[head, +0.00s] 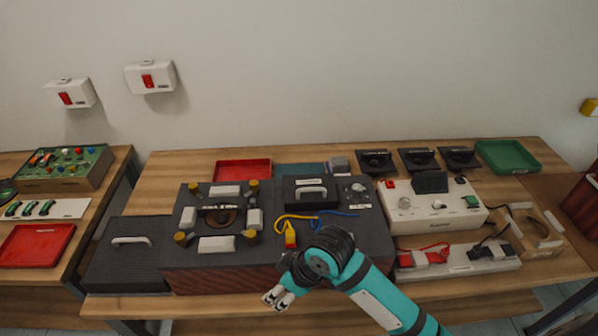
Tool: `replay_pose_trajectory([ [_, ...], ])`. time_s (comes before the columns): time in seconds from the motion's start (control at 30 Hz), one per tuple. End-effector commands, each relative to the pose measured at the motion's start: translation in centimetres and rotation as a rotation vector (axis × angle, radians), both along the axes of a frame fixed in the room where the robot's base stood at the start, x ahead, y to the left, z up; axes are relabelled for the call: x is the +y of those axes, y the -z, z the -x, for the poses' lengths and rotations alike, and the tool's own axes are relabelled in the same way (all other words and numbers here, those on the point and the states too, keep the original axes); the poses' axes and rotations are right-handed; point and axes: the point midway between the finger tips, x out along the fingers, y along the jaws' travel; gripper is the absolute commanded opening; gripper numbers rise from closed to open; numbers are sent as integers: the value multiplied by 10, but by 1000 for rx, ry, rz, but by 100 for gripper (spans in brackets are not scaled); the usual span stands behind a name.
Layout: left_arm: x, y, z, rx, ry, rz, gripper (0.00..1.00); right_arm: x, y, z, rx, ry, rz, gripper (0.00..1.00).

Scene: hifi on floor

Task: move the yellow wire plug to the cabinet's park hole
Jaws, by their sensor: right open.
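The yellow wire plug (290,239) is a small yellow block with some orange-red on it, on top of the dark cabinet (168,263) with a wood-grain front. Its yellow wire (294,217) loops back toward the middle of the cabinet top. My right gripper (279,298) is open and empty, in front of the cabinet's front face, below and slightly left of the plug and apart from it. I cannot make out the park hole at this size. My left gripper is not in view.
A blue wire (340,213) lies right of the yellow one, by a black block with a pale handle (311,190). A turntable-like part (219,217) with several brass-coloured knobs fills the left top. A white device (437,212) and a power strip (459,261) stand right.

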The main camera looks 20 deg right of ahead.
Motion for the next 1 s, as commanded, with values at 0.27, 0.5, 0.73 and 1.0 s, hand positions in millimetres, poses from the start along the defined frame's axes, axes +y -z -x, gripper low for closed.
replay_pose_trajectory([
  [0.27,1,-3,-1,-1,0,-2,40,2,-68,-52,-15,-290,96,43],
  [0.5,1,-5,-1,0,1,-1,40,-40,-154,-88,42,-483,249,43],
  [0.73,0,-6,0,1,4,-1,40,-71,-210,-97,89,-533,309,43],
  [1.0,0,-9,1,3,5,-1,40,-74,-203,-97,103,-543,314,43],
])
